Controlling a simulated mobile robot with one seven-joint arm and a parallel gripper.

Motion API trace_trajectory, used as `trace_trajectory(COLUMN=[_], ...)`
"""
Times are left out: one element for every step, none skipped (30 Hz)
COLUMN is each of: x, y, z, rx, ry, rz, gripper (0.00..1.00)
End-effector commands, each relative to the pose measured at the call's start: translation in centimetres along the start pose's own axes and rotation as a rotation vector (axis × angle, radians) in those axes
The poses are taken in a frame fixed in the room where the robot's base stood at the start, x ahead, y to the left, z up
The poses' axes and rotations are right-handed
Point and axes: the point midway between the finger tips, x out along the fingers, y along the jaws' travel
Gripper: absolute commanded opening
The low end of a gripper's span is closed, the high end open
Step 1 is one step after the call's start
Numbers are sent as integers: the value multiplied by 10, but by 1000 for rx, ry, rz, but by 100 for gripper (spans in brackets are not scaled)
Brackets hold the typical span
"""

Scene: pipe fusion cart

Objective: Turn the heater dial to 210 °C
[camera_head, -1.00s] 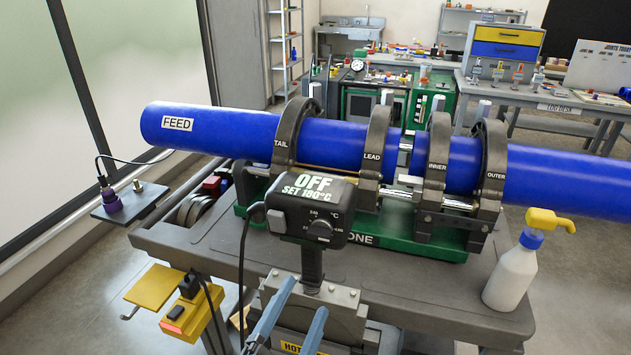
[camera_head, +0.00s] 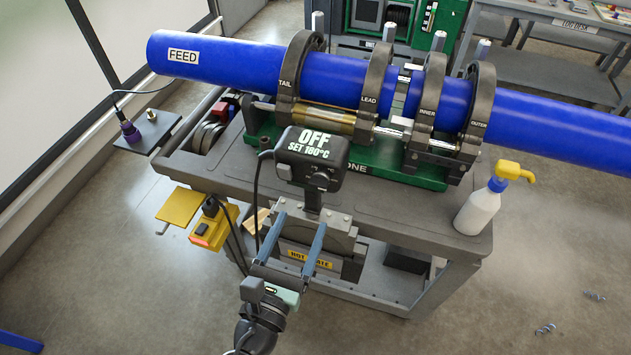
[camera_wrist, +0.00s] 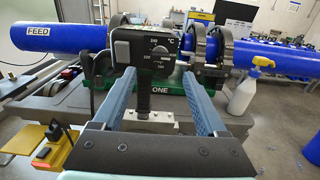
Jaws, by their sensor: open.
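The heater's black control box (camera_head: 311,158) stands on its handle at the cart's front; its display reads OFF, SET 180°C. The heater dial (camera_head: 321,180) is a small dark round knob on the box's front face. In the wrist view the dial (camera_wrist: 160,52) shows with scale numbers around it; its pointer is too small to read. My gripper (camera_head: 302,220) is open and empty, its two long blue-grey fingers pointing toward the box from the front, below it in the head view. In the wrist view the fingers (camera_wrist: 148,68) spread on both sides of the box and handle.
Behind the box, a blue pipe (camera_head: 235,61) lies in dark clamp rings on a green base. A yellow switch box (camera_head: 209,229) hangs at the left front. A dark cable hangs left of the box.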

Motion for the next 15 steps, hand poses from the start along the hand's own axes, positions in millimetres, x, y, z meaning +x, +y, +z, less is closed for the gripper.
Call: trace_trajectory(x=[13,19,28,35,41,49,54,60,66,71,75,79,82,85,87], y=[0,-1,0,0,-1,0,0,0,0,-1,-1,-1,0,0,0], z=[4,4,4,4,4,3,3,3,3,3,2,2,2,2,1], rx=[1,1,1,2,2,3,3,2,2,2,2,2,3,3,2], ry=[-2,-2,-2,-2,-1,-1,-2,-1,-2,-1,-2,-1,-1,-1,0], rz=[-2,-4,-3,-3,-4,-2,-2,-2,-1,-2,-3,-2,-2,-1,-1], gripper=[75,75,75,75,75,75,75,75,75,75,75,75,75,75,75])
